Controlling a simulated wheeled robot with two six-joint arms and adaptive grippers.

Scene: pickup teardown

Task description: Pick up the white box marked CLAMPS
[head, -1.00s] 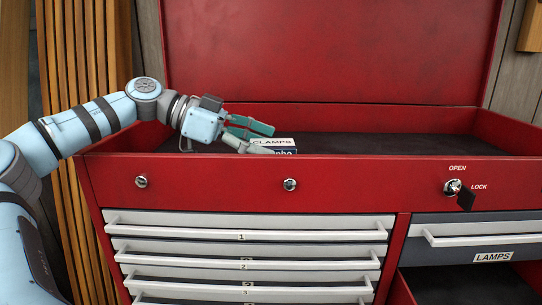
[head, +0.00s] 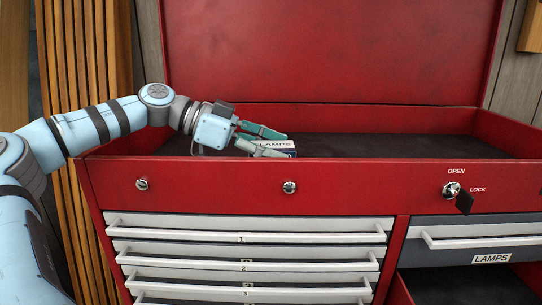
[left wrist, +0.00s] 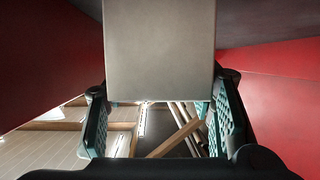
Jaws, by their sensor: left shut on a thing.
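The white box marked CLAMPS (head: 275,144) is in the open top tray of the red tool chest, near its front wall. Part of its label is hidden by a finger. My left gripper (head: 286,144) reaches in from the left, with one finger behind the box and one in front, shut on it. In the left wrist view the box (left wrist: 160,50) shows as a large pale face between the two fingers. My right gripper is not in view.
The red tray's front wall (head: 360,185) runs low in front of the box. The dark tray floor (head: 400,146) to the right is clear. The raised red lid (head: 330,50) stands behind. A key (head: 464,202) sticks out of the lock at the right.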

